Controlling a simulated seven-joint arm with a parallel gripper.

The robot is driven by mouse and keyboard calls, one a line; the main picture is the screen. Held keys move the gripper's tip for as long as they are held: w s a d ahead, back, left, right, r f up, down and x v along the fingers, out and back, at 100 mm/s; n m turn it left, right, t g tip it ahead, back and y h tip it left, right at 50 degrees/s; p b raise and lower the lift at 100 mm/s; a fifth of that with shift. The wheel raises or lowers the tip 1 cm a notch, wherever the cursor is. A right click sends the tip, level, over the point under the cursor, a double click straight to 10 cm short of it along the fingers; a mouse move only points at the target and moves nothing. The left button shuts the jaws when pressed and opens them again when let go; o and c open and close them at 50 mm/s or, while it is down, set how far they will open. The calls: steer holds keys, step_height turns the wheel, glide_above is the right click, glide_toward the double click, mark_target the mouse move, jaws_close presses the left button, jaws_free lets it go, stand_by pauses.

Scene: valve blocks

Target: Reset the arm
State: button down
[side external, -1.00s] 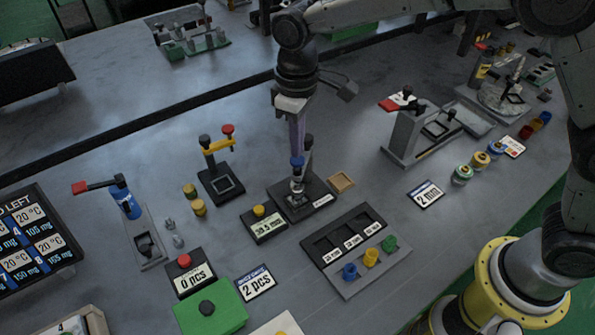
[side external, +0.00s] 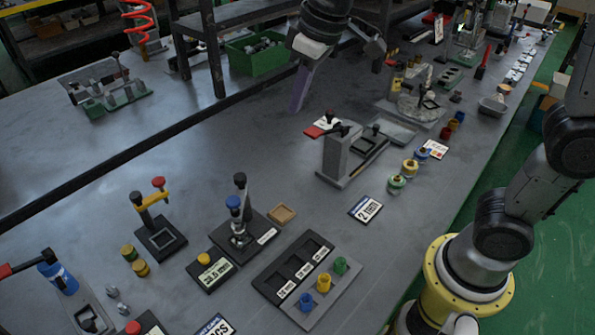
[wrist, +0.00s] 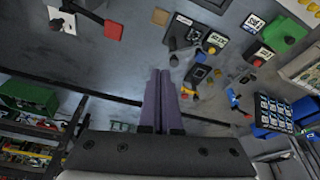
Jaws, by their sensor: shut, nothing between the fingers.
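My gripper (side external: 300,88) is high above the bench in the side view, with its purple fingers pointing down and nothing in them. In the wrist view my gripper (wrist: 160,75) shows its two purple fingers together. Below and left of it in the side view stands the blue-topped press station (side external: 238,225). The grey valve block with a red handle (side external: 343,150) stands below it to the right. A black tray with a grey front strip (side external: 290,270) holds blue, yellow and green cylinders.
A yellow-handled fixture (side external: 155,225) and a blue clamp fixture (side external: 70,290) stand at the left. A green bin (side external: 255,50) and dark shelf legs are at the back near my gripper. The bench middle-left is clear.

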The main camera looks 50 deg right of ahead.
steer(key=s+d+r+m+t, duration=0.1)
steer(key=s+d, duration=0.3)
steer(key=s, duration=0.3)
steer(key=s+d+m+t, duration=0.1)
steer(key=s+d, duration=0.3)
steer(key=s, duration=0.2)
steer(key=s+d+f+m, duration=0.1)
steer(key=s+f, duration=0.5)
steer(key=s, duration=0.1)
steer(key=shift+h, duration=0.4)
